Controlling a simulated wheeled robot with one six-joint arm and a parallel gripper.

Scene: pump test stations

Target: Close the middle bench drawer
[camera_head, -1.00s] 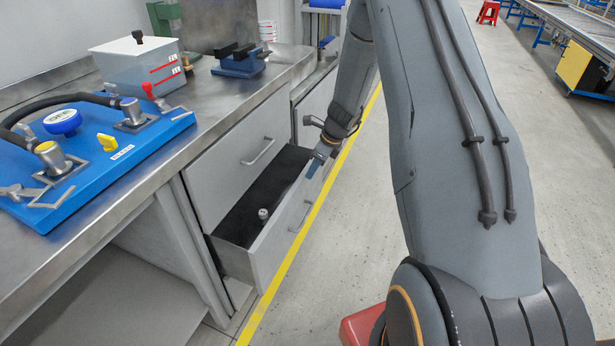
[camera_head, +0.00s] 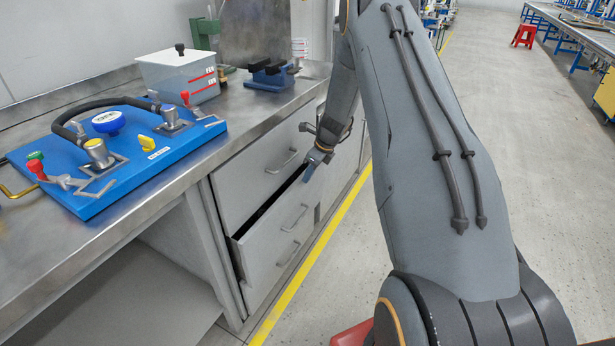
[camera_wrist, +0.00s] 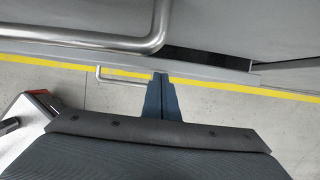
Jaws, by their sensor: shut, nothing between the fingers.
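The middle bench drawer (camera_head: 270,248) is grey with a bar handle and stands slightly open below the upper drawer. A narrow dark gap shows along its top edge in the head view. In the wrist view the drawer's top edge (camera_wrist: 100,54) runs across the picture, with a dark gap at the right. My gripper (camera_head: 309,172) is at the right part of the drawer, by its top edge. In the wrist view my gripper's blue fingers (camera_wrist: 161,78) are together, with nothing between them, and the tips are close to the drawer edge. Whether they touch it I cannot tell.
The upper drawer (camera_head: 240,178) is shut, and its handle (camera_wrist: 140,42) crosses the wrist view. The steel bench top (camera_head: 235,110) carries a blue pump board (camera_head: 150,160), a white tank (camera_head: 165,80) and a vise (camera_head: 272,78).

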